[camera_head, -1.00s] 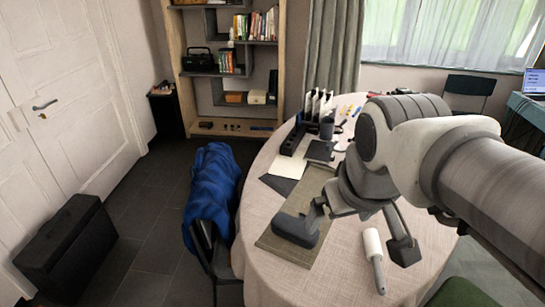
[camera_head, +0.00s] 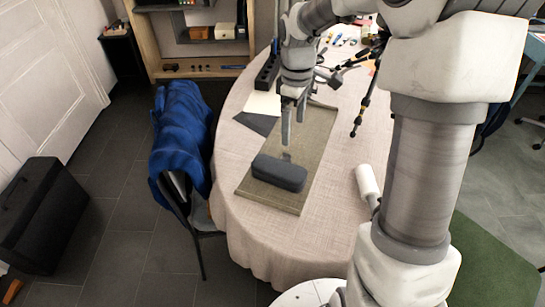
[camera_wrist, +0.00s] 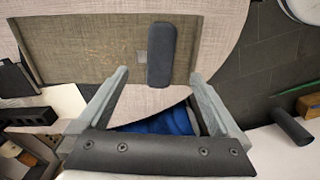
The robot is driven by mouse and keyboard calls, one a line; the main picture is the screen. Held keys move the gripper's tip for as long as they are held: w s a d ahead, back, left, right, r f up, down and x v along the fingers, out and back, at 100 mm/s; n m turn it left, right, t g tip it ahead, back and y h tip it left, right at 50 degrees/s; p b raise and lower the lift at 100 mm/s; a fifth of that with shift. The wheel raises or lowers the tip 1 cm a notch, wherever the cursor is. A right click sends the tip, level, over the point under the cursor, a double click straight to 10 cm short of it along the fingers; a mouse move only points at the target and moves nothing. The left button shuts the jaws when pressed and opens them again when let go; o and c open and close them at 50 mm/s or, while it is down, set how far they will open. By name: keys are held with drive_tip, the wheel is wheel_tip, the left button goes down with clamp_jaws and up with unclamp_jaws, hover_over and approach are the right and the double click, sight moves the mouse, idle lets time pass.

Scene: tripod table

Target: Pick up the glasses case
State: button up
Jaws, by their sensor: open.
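The glasses case (camera_head: 279,172) is a dark grey, rounded box lying on an olive-brown mat (camera_head: 318,135) near the table's near left edge. In the wrist view the case (camera_wrist: 161,50) lies lengthwise up the picture, beyond the fingertips and in line with the gap between them. My gripper (camera_head: 293,135) points down above the mat, just behind the case in the head view. In the wrist view its two fingers (camera_wrist: 160,74) are wide apart with nothing between them. A small light grey patch (camera_wrist: 141,57) lies beside the case.
A white roller (camera_head: 367,180) with a handle lies right of the mat. A black tripod (camera_head: 365,95) stands behind it. A dark rack (camera_head: 267,72) and papers (camera_head: 262,104) lie behind the mat. A chair with a blue jacket (camera_head: 181,130) stands left of the table (camera_head: 240,220).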

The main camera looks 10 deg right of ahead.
drive_tip(key=b, duration=0.3)
hover_over(289, 170)
wheel_tip(289, 170, down, 12)
drive_tip(key=shift+d+f, duration=0.1)
drive_tip(key=shift+d, duration=0.05)
wheel_tip(289, 170, down, 5)
drive_tip(key=shift+s+f+b, duration=0.1)
drive_tip(key=shift+s+b, duration=0.05)
drive_tip(key=shift+b, duration=0.6)
drive_tip(key=c, duration=1.4)
